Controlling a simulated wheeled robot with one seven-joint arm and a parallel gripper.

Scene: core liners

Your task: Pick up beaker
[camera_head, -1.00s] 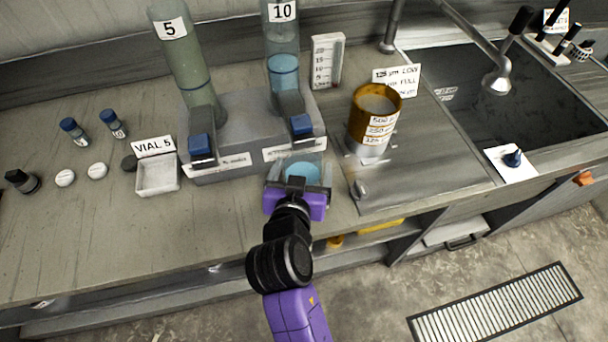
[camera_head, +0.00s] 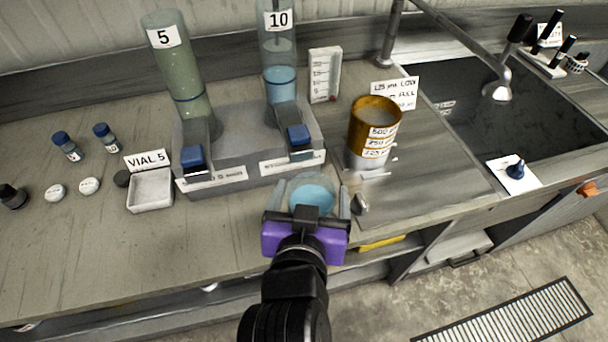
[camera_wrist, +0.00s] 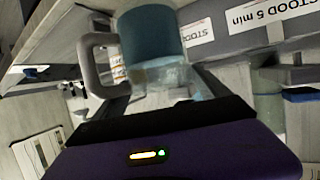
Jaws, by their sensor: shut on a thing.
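The beaker (camera_head: 313,189) is clear with blue liquid inside. It is in front of the column labelled 10 in the head view, near the counter's front edge. My purple and black gripper (camera_head: 307,208) is shut on it from the front.
A grey stand (camera_head: 240,143) with columns 5 (camera_head: 178,65) and 10 (camera_head: 278,50) stands just behind. A brown-and-silver sieve stack (camera_head: 372,130) is to the right, then a sink (camera_head: 480,100). A white tray (camera_head: 150,188), caps and small vials are on the left.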

